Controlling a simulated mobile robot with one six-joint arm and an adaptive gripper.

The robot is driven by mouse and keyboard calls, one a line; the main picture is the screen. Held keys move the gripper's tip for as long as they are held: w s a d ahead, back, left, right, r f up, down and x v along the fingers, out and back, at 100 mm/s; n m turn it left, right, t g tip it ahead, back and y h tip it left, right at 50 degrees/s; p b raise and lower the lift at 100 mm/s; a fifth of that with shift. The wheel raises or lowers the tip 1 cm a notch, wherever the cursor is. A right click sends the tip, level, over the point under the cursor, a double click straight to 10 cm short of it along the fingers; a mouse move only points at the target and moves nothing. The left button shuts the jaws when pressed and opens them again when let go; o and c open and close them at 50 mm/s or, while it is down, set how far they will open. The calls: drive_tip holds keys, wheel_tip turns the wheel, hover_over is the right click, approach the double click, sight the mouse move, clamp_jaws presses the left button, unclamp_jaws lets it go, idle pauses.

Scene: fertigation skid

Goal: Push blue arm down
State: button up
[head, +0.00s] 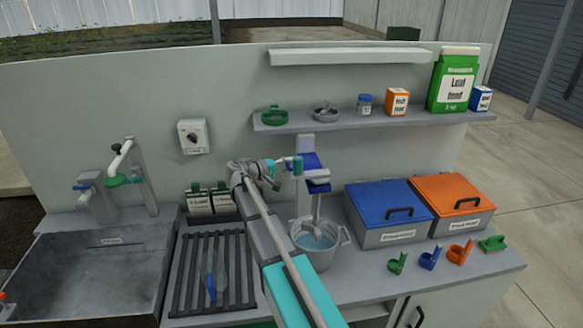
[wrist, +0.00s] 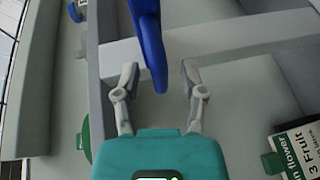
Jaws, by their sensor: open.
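A mixer stand with a blue arm (head: 318,187) stands at the back of the counter, its grey rod reaching down into a grey pot (head: 330,250) of bluish liquid. In the wrist view a long blue piece (wrist: 150,45), apparently part of that arm, comes from the top and ends between my fingertips. My gripper (head: 284,162) is at the left side of the stand's upper part. Its fingers also show in the wrist view (wrist: 160,75), spread apart with a gap on both sides of the blue piece. Whether anything touches is hard to tell.
A shelf (head: 375,121) with bottles and boxes runs above the stand. A blue-lidded bin (head: 388,203) and an orange-lidded bin (head: 450,192) stand to the right. A drain rack (head: 213,272) and a sink (head: 90,275) lie to the left.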

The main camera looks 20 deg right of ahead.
drive_tip(key=shift+d, duration=0.25)
clamp_jaws()
idle(0.3)
